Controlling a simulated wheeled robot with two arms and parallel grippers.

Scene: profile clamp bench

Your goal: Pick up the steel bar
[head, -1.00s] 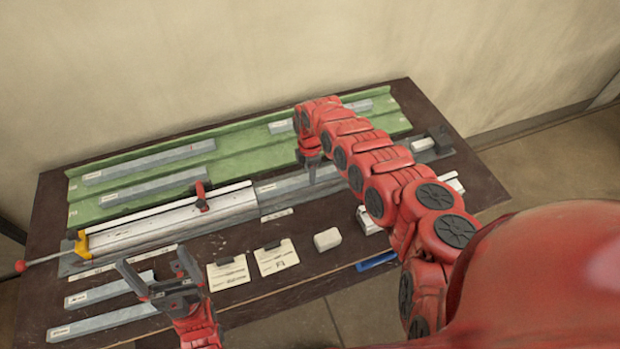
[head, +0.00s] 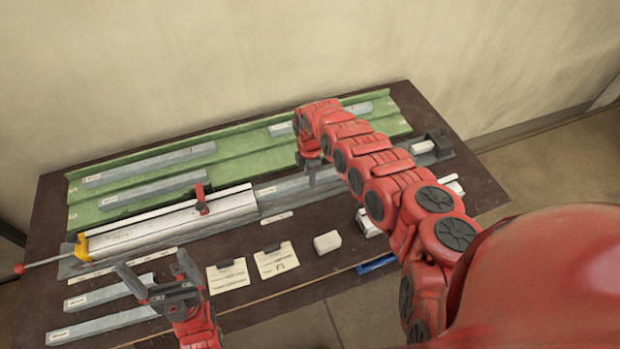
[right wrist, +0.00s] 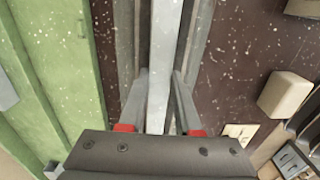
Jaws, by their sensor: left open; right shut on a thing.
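The steel bar (right wrist: 164,50) is a long, pale grey bar running up the middle of the right wrist view. It lies between darker grey rails. My right gripper (right wrist: 159,95) is shut on it, with one finger on each side. In the head view the right gripper (head: 312,175) points down over the grey channel right of the white profile, and the arm hides part of the bar. My left gripper (head: 153,268) is open and empty at the front left of the bench, above other grey bars (head: 105,322).
A green rack (head: 240,148) with several labelled grey bars stands along the back. A white profile (head: 160,222) has a red clamp (head: 201,199) and a yellow clamp (head: 82,247). Two paper cards (head: 228,277) and a pale block (head: 327,242) lie in front.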

